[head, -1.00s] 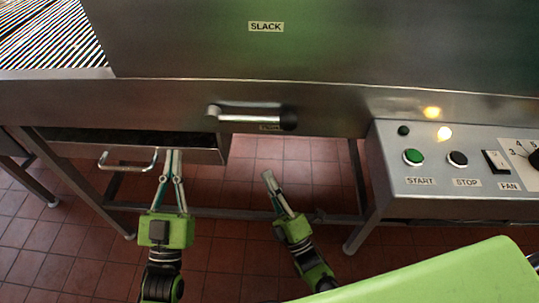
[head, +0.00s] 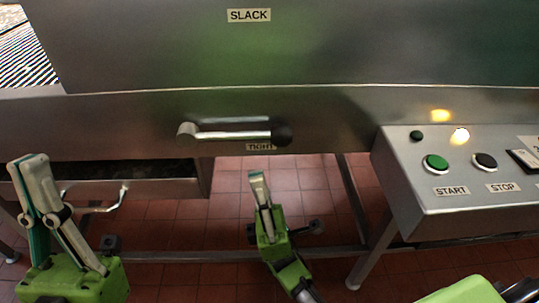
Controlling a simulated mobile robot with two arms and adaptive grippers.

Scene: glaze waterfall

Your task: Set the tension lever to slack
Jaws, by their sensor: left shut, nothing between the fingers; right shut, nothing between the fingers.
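The tension lever (head: 232,133) is a metal bar on the steel front panel, lying about level. Its silver pivot end is at the left and its black knob (head: 282,133) at the right. The label SLACK (head: 249,15) is well above it. The label TIGHT (head: 261,147) is just under the knob, partly covered by it. My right gripper (head: 257,176) is shut and empty, below the knob and apart from it in the picture. My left gripper (head: 27,162) is shut and empty at the far left, in front of the drawer.
A drawer (head: 150,188) with a wire handle (head: 98,205) hangs under the panel at left. A control box with a green START button (head: 435,162) and a black STOP button (head: 484,161) stands at right. Tiled floor shows below.

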